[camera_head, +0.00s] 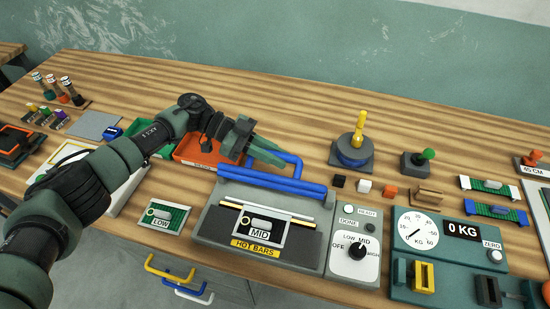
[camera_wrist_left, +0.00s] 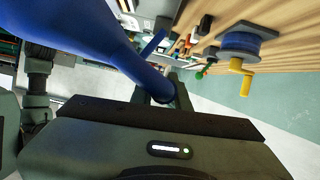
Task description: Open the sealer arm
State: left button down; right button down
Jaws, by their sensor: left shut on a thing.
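The sealer (camera_head: 215,222) is a grey unit on the wooden table, with a "HOT BARS" label on its front. Its blue sealer arm (camera_head: 275,181) lies along the back of the unit, with a blue loop handle (camera_head: 295,163) behind it. My left gripper (camera_head: 268,152) reaches in from the left and is shut on the blue handle; its fingers partly hide the handle's left part. In the left wrist view the blue arm (camera_wrist_left: 75,35) fills the upper left and runs down to the fingers (camera_wrist_left: 165,88). My right gripper is not in view.
A dial panel (camera_head: 345,262) and a scale (camera_head: 440,235) stand to the right.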

pick_arm(q)
jog(key=shift+w+d, duration=0.1)
jog(key=shift+w, duration=0.25)
dwell(0.3)
jog(key=c, duration=1.4)
grip_release()
jog(key=shift+f, duration=0.1)
jog(key=shift+o, duration=0.2)
jog(key=b+v, duration=0.3)
jog(key=v, duration=0.4)
jog(key=shift+w+a, duration=0.2)
jog(key=shift+a, duration=0.1)
jog(key=shift+r, duration=0.25)
